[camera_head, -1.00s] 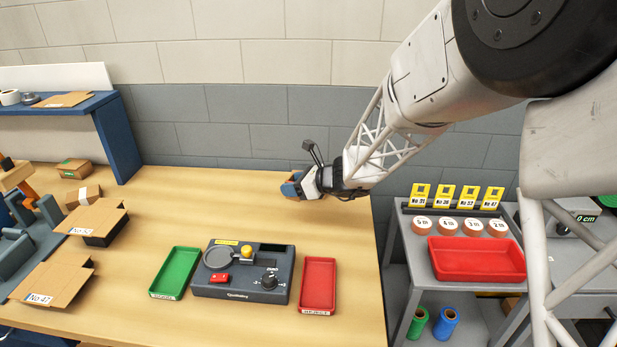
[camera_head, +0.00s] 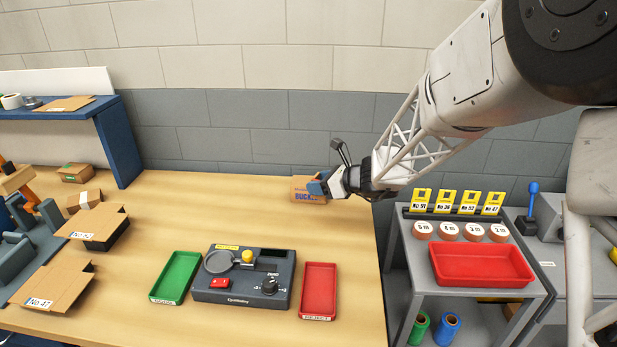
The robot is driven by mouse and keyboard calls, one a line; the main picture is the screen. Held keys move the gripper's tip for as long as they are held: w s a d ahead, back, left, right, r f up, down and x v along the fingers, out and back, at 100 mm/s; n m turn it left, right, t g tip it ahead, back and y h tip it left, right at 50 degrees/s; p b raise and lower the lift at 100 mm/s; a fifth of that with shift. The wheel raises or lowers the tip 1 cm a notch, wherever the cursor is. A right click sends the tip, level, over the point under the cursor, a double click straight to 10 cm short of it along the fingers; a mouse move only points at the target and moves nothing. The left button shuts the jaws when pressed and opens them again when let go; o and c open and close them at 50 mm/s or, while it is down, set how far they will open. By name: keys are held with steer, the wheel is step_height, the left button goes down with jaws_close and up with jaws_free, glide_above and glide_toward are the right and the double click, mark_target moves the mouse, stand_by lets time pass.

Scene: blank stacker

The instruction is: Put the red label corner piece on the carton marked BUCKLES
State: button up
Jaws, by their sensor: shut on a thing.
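The carton marked with letters reading BUCK (camera_head: 301,197) is a small brown box at the back of the wooden table, near its right corner. The rest of its word is covered. My gripper (camera_head: 322,187) comes in from the right and overlaps the carton's right part. It is shut on a small blue piece (camera_head: 317,188) at its tips. No red label shows on this piece, so I cannot tell if it is the red label corner piece. I cannot tell whether it touches the carton.
A grey device (camera_head: 243,293) stands between a green tray (camera_head: 156,299) and a red tray (camera_head: 305,313). Flat cardboard blanks (camera_head: 62,275) and other boxes lie on the left. A cart with a larger red tray (camera_head: 438,276) stands right. The table's middle back is clear.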

glide_above(307, 180)
steer(key=shift+f, duration=0.75)
steer(key=shift+f, duration=1.75)
steer(key=shift+f, duration=0.2)
steer(key=o, duration=0.9)
steer(key=shift+r, duration=0.2)
steer(key=v, duration=1.2)
steer(key=shift+r, duration=0.1)
steer(key=shift+s, duration=0.1)
